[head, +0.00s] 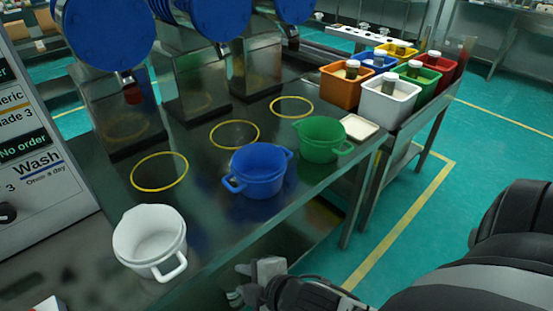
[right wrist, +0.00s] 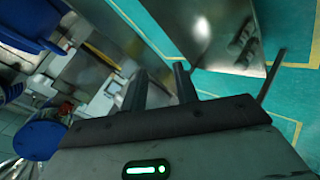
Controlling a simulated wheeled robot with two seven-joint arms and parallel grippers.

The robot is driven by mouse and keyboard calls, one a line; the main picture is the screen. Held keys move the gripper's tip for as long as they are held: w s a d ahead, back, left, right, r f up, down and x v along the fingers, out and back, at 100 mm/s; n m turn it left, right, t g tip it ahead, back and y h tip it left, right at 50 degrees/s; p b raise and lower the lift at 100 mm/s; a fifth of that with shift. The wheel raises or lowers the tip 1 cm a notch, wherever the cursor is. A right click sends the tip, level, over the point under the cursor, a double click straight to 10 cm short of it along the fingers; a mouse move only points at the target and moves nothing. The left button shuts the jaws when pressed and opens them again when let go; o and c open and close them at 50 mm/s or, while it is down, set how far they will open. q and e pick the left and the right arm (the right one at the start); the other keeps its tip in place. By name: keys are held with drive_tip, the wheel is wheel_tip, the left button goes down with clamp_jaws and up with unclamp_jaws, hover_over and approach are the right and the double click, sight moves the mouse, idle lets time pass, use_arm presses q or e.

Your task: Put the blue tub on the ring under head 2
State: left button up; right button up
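The blue tub (head: 258,172) stands upright on the dark metal bench, near its front edge, with a handle on each side. Three yellow rings lie flat on the bench: a left ring (head: 159,187), a middle ring (head: 234,147) and a right ring (head: 291,116). All three look empty. Blue round heads stand behind them, including the middle head (head: 219,15); no head numbers are readable. My right gripper (head: 245,284) is low, in front of the bench edge and apart from the blue tub. In the right wrist view its fingers (right wrist: 158,80) are apart with nothing between them. My left gripper is not visible.
A white tub (head: 150,235) stands left of the blue tub and a green tub (head: 322,140) right of it. A pale square pad (head: 359,127) lies near the bench's right end. Beyond it are several coloured bins, including an orange bin (head: 342,90).

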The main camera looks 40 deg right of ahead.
drive_tip(key=w+d+r+n+h+p, duration=0.15)
drive_tip(key=w+d+r+n, duration=0.35)
drive_tip(key=n, duration=0.5)
drive_tip(key=n+t+h+p, duration=0.1)
drive_tip(key=n+t+h, duration=0.25)
drive_tip(key=n, duration=0.75)
approach(236, 170)
drive_tip(key=shift+g, duration=0.35)
drive_tip(key=x, duration=1)
drive_tip(key=shift+d+r+b, duration=0.1)
drive_tip(key=shift+r+b, duration=0.2)
drive_tip(key=shift+r, duration=0.05)
drive_tip(key=shift+c, duration=0.3)
clamp_jaws()
